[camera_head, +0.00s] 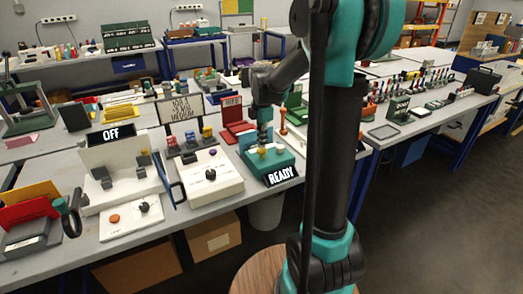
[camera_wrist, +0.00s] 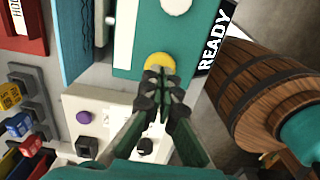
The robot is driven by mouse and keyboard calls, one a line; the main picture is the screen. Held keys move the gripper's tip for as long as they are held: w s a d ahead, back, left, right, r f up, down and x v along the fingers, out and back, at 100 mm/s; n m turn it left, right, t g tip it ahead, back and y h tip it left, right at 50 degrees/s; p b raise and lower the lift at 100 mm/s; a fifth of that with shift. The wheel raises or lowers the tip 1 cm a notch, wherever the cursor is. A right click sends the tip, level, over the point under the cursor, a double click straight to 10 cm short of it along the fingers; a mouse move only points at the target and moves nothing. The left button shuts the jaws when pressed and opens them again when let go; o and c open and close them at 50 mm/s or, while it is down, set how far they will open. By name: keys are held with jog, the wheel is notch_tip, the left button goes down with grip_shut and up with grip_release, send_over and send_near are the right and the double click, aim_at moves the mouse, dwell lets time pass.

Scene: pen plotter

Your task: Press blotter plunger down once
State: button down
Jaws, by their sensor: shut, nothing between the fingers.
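A teal box (camera_head: 268,165) with a round yellow knob (camera_head: 261,152), which looks like the blotter plunger, stands near the front edge of the bench. A black sign (camera_head: 281,175) reading READY leans at its front right. My gripper (camera_head: 263,138) is shut and empty, pointing down over the knob. In the wrist view, the fingertips (camera_wrist: 155,74) overlap the lower edge of the yellow knob (camera_wrist: 160,63). Whether they touch it I cannot tell. The fingers hide part of the knob and box edge.
A white box (camera_head: 208,178) with a black knob and purple button stands left of the teal box. A red device (camera_head: 235,122) stands behind. A machine with an OFF sign (camera_head: 111,134) is farther left. A wooden barrel (camera_wrist: 255,85) is off the bench's front.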

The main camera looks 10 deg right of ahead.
jog(key=shift+f, duration=1.35)
dwell(0.3)
jog(key=shift+r, duration=3.5)
jog(key=s+d+f+m+t, duration=0.2)
jog(key=s+f+m, duration=0.4)
jog(key=s+m, duration=0.4)
jog(key=s+d+f+m+t, duration=0.2)
jog(key=s+f+m, duration=0.5)
jog(key=s+m, duration=0.4)
jog(key=shift+s+m, duration=0.3)
jog(key=shift+s, duration=0.25)
jog(key=shift+d, duration=0.1)
